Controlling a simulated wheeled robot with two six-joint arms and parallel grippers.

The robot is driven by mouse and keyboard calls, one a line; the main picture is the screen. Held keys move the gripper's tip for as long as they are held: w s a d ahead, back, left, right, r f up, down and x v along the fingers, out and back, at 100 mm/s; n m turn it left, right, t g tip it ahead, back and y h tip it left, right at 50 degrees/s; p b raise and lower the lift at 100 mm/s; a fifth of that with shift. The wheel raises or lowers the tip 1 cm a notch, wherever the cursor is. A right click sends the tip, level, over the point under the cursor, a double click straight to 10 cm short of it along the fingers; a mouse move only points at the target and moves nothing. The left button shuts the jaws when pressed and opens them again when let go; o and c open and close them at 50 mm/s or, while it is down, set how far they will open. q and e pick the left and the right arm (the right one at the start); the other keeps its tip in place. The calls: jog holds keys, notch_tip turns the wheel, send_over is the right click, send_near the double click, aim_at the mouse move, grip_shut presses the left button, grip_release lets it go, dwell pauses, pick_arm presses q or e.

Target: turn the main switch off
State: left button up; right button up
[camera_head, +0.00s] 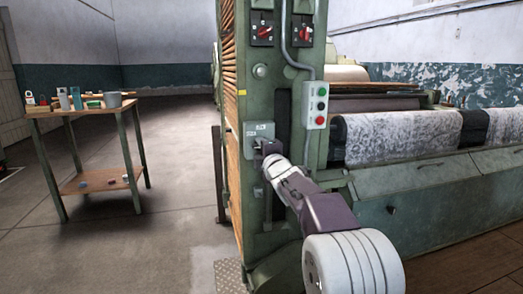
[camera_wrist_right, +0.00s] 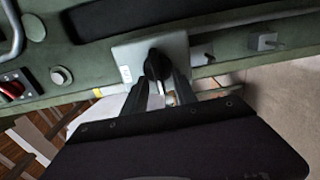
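A grey switch box (camera_head: 258,131) with a small light label is mounted on the front of the green machine column. In the right wrist view its plate (camera_wrist_right: 125,58) carries a black rotary knob (camera_wrist_right: 156,64); in the head view my gripper hides the knob. My right gripper (camera_head: 266,152) is right in front of the box. In the wrist view its two fingers (camera_wrist_right: 161,86) stand apart, one on each side of the knob, with a gap visible between them. Whether either finger touches the knob I cannot tell. My left gripper is not in view.
Two red rotary switches (camera_head: 262,31) (camera_head: 303,32) sit higher on the column. A push-button box (camera_head: 317,105) with red and green buttons and a conduit (camera_head: 284,45) are to the right. A small table (camera_head: 60,110) stands left; the floor between is clear.

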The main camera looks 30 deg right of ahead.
jog(key=p+v, duration=0.1)
jog(key=v, duration=0.8)
